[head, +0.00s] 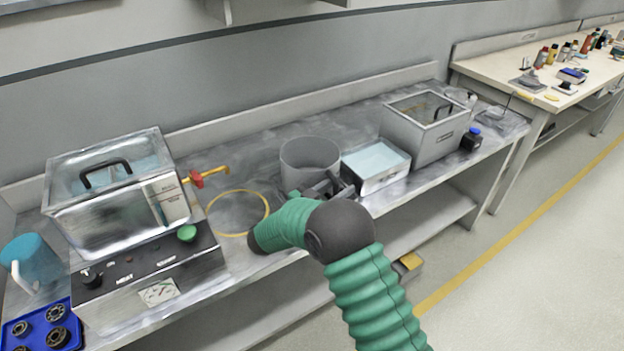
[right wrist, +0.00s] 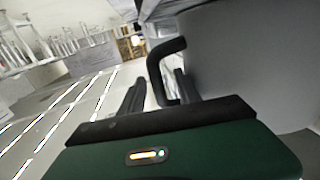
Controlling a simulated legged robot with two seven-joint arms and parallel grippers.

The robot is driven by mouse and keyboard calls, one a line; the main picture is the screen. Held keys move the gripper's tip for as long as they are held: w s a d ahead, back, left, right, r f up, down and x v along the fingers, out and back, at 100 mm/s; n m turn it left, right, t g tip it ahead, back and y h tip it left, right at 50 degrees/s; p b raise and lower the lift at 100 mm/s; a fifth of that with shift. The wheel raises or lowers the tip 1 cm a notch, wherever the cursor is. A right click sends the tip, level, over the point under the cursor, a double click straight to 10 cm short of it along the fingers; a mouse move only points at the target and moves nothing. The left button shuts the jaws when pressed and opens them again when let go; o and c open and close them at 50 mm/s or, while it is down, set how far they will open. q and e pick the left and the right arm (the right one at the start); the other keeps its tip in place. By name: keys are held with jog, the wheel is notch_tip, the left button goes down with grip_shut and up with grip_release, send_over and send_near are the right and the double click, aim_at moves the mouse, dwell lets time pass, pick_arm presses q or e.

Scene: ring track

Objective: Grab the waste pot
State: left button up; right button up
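The waste pot appears to be the grey round pot (head: 309,155) standing on the metal bench, right of a yellow ring mark. In the right wrist view its grey wall (right wrist: 245,65) fills the right side, and its black handle (right wrist: 156,72) sticks out to the left. My right gripper (head: 326,187) is at the pot's near side. In the right wrist view the two fingers of this gripper (right wrist: 158,90) are apart, with the handle's bar between them. Contact with the handle cannot be told. My right arm hides part of the bench front. My left gripper is not in view.
A steel bath with a lid (head: 112,195) stands left, with a yellow-red tap (head: 205,177). A shallow tray of pale liquid (head: 376,162) sits close right of the pot, before a grey lidded box (head: 428,125). The yellow ring mark (head: 238,212) encloses bare bench.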

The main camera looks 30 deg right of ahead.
jog(key=shift+x, duration=1.2)
jog(key=shift+s+a, duration=0.1)
jog(key=shift+a, duration=0.05)
grip_shut()
